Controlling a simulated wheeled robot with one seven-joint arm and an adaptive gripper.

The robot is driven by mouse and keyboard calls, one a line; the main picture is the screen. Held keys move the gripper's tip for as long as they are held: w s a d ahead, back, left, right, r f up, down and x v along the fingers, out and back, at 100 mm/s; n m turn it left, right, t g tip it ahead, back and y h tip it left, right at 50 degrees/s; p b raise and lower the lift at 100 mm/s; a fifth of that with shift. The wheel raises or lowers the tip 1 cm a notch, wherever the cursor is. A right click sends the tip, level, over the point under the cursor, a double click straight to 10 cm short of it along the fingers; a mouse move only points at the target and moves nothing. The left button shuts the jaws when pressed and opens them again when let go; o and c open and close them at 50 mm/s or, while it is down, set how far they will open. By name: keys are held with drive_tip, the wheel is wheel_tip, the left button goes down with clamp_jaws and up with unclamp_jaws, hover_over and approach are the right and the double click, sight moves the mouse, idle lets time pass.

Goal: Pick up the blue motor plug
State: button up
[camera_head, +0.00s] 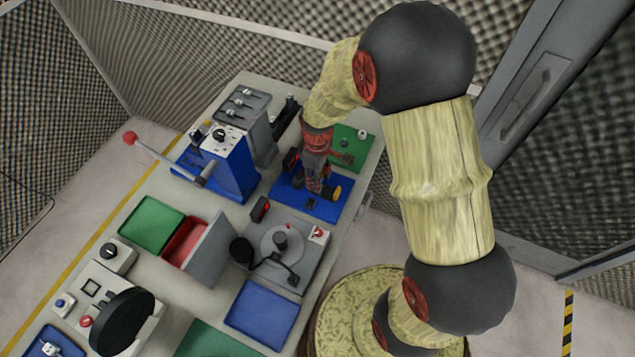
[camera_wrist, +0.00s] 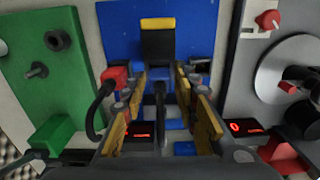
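My gripper (camera_wrist: 161,82) is above the blue panel (camera_wrist: 120,20), its yellow fingers apart. In the head view my gripper (camera_head: 315,180) hangs over the same blue panel (camera_head: 287,195). A black motor block with a yellow top edge (camera_wrist: 158,42) sits on the panel beyond the fingertips. A small blue piece (camera_wrist: 159,73), perhaps the blue motor plug, shows below that block, between the fingertips. A dark cable-like strip runs down from it between the fingers. I cannot tell whether the fingers touch it. The plug is not distinguishable in the head view.
A red plug (camera_wrist: 115,76) with a black cable is just left of the fingers. A green panel (camera_wrist: 40,75) is on the left, a grey dial unit (camera_wrist: 245,80) on the right. Small red-lit displays (camera_wrist: 140,130) lie close below. In the head view, a blue lever box (camera_head: 225,170) stands left.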

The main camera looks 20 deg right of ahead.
drive_tip(key=shift+f, duration=0.45)
drive_tip(key=shift+c, duration=1.1)
clamp_jaws()
drive_tip(key=shift+r, duration=0.15)
